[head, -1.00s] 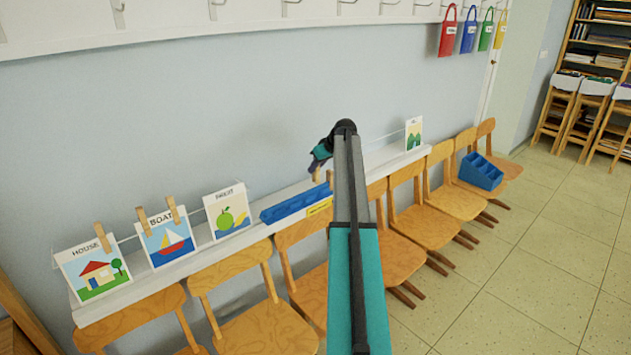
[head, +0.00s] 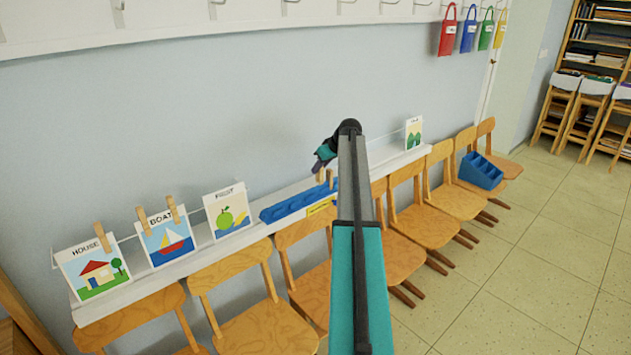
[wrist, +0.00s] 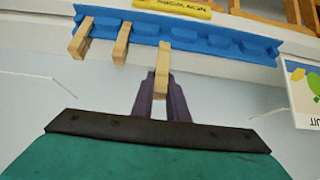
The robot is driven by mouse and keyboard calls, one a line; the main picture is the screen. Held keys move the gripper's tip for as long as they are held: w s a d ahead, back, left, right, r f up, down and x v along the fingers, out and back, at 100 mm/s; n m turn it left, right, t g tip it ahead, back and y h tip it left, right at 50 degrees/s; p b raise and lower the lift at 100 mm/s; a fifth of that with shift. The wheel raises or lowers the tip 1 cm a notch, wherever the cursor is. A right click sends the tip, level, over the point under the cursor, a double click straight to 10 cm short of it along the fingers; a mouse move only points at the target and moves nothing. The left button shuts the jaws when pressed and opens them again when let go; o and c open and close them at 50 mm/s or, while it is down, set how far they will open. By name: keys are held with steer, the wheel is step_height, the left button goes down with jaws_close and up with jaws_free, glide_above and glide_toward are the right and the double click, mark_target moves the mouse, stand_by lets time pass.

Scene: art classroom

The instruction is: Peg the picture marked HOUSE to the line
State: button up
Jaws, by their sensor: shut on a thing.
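The picture marked HOUSE (head: 92,275) hangs at the far left of the line (head: 195,213), above the white ledge. One wooden peg (head: 102,238) grips its top right; I see no peg on its top left. My gripper (head: 320,170) is at the blue peg rack (head: 290,206), right of the pictures. In the wrist view the fingers (wrist: 161,98) are shut on a wooden peg (wrist: 162,65). Its far end overlaps the blue rack (wrist: 215,40); I cannot tell whether it is clear of its slot. Two other pegs (wrist: 121,45) stand in the rack.
The BOAT picture (head: 166,243) has two pegs; the apple picture (head: 228,213) hangs or stands beside it. Another picture (head: 414,132) is at the line's right end. Wooden chairs (head: 245,325) line the ledge's front. A blue divided box (head: 480,172) sits on a chair.

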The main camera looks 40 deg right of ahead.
steer(key=shift+s+a+r, duration=0.1)
steer(key=shift+s+r, duration=0.05)
steer(key=shift+s, duration=0.55)
steer(key=shift+s+r, duration=0.15)
steer(key=shift+s, duration=0.55)
stand_by(0.3)
